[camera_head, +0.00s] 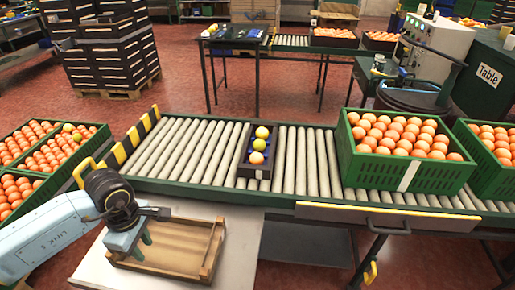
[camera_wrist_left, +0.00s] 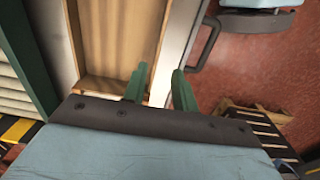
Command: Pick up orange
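Many oranges (camera_head: 399,132) fill a green crate (camera_head: 410,177) on the right of the roller conveyor. More oranges (camera_head: 17,190) fill green crates at the left. A small dark tray (camera_head: 240,166) on the conveyor holds a column of round fruits: a yellow one (camera_head: 262,132), another yellowish one (camera_head: 259,145) and a pale orange one (camera_head: 257,158). My left gripper (camera_head: 142,242) is at the left side of an empty wooden tray (camera_head: 209,252). In the left wrist view its green fingers (camera_wrist_left: 161,88) are apart with nothing between them, close to the wooden tray (camera_wrist_left: 147,30). My right gripper is not in view.
The wooden tray stands on a pale table (camera_head: 240,240) in front of the conveyor (camera_head: 190,150). Another orange-filled green crate (camera_head: 495,180) is at the far right. Black stacked crates (camera_head: 105,62) stand behind. Bare rollers lie either side of the small tray.

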